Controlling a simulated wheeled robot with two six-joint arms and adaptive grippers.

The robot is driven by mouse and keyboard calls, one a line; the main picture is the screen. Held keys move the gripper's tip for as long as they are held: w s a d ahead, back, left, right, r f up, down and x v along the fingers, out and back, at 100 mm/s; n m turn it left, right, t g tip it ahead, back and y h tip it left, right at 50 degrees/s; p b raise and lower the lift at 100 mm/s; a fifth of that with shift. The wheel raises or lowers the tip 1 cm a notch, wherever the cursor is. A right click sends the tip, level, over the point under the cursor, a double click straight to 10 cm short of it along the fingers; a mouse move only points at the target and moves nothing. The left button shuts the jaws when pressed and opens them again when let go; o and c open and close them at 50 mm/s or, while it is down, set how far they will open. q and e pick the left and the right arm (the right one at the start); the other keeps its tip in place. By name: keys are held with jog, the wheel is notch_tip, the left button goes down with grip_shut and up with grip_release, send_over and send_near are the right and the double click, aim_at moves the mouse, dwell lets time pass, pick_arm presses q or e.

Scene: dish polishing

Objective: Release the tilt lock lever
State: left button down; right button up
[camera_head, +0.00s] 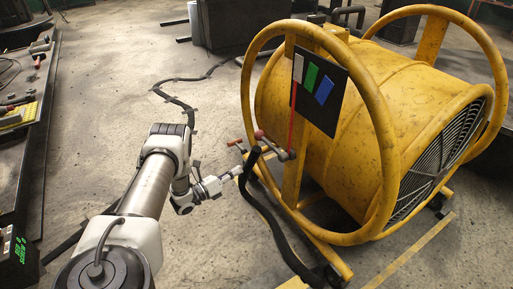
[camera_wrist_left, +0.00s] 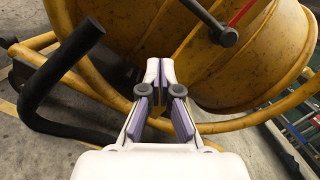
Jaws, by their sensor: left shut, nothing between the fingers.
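A lever with a dull red knob (camera_head: 259,134) sticks out from the side of the yellow drum fan (camera_head: 345,100). Its grey arm runs to a pivot beside a thin red upright strip (camera_head: 292,118). In the left wrist view the dark pivot end (camera_wrist_left: 229,36) shows above and right of my fingers, while the knob is out of frame. A smaller red T-shaped handle (camera_head: 236,143) is left of the knob. My left gripper (camera_head: 238,172) is shut and empty, below the lever and apart from it. Its closed fingertips (camera_wrist_left: 160,70) point toward the drum. My right gripper is not visible.
A black curved bar (camera_head: 268,215) rises beside my left gripper and also shows in the left wrist view (camera_wrist_left: 62,72). Yellow tube hoops (camera_head: 388,165) surround the drum. A black panel with coloured patches (camera_head: 318,88) hangs on it. A bench (camera_head: 30,130) stands left; floor between is mostly clear.

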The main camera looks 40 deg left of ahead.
aim_at(269, 145)
pick_arm(q)
jog(key=w+r+b, duration=0.4)
jog(key=w+b, duration=0.1)
jog(key=w, duration=0.5)
jog(key=shift+w+r+b, duration=0.3)
jog(key=shift+w, duration=0.1)
